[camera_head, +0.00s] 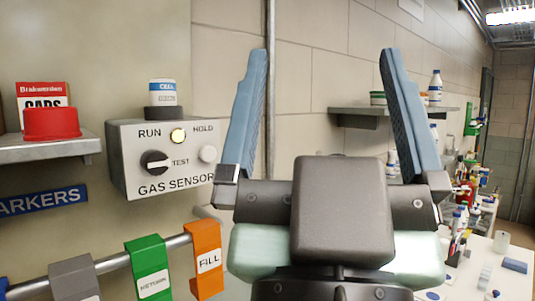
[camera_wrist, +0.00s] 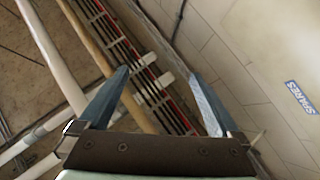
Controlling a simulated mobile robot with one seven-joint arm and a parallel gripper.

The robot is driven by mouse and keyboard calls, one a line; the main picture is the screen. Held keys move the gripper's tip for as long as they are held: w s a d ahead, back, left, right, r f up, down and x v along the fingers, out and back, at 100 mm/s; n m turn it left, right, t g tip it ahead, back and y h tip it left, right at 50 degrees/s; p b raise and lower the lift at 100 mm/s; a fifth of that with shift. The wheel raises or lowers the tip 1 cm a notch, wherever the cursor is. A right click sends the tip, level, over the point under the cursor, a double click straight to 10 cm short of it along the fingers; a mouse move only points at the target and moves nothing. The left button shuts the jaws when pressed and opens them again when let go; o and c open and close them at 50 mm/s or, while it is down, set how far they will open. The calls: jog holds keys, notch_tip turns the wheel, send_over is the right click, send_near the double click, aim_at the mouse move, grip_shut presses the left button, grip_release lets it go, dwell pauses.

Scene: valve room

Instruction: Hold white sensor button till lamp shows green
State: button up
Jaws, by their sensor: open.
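The gas sensor box (camera_head: 125,170) is a grey panel on the wall at the left in the head view. Its white button (camera_head: 208,154) is at the right of its face, below the word HOLD. The lamp (camera_head: 178,136) between RUN and HOLD glows yellowish white. A black dial (camera_head: 155,162) marked TEST is below it. My gripper (camera_head: 327,52) is open and empty, with its blue fingers pointing up, to the right of the box and apart from the button. In the wrist view my gripper (camera_wrist: 162,82) faces pipes and the ceiling; the box is not in that view.
A jar (camera_head: 163,92) stands on the box. A shelf (camera_head: 60,152) with a red cap (camera_head: 51,123) is at the left. A rail below carries green (camera_head: 149,265) and orange (camera_head: 205,255) tags. A cluttered bench (camera_head: 480,265) is at the right.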

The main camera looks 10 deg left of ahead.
grip_shut()
dwell(0.3)
dwell(1.3)
